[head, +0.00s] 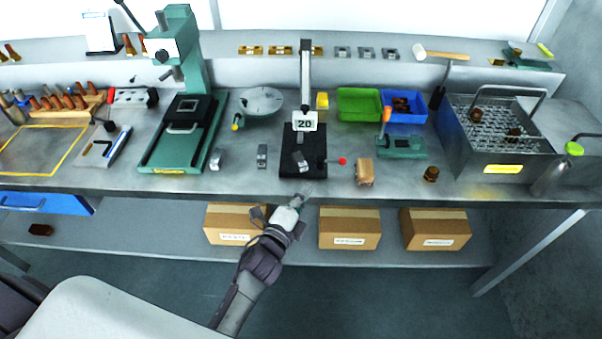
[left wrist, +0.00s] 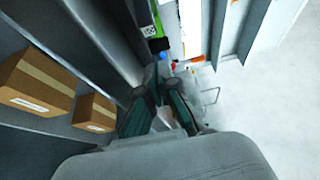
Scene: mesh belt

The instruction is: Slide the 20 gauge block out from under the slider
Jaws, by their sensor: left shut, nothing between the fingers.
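A stand with an upright column (head: 305,75) has a black base (head: 303,172) near the bench's front edge. A white plate marked 20 (head: 305,124) is at its column, apparently on the slider. A small metallic block (head: 300,161) shows on the base below it. I cannot tell whether they touch. My left gripper (head: 304,192) is shut and empty, just in front of the base at the bench edge. Its fingers show in the left wrist view (left wrist: 160,115), where the block cannot be made out. My right gripper is not in view.
Two metallic blocks (head: 262,156) (head: 217,159) stand left of the base. A red knob (head: 342,161) and a tan block (head: 364,172) are to its right. A green press (head: 180,120) stands left and a metal basket (head: 500,130) right. Cardboard boxes (head: 349,228) sit on the shelf below.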

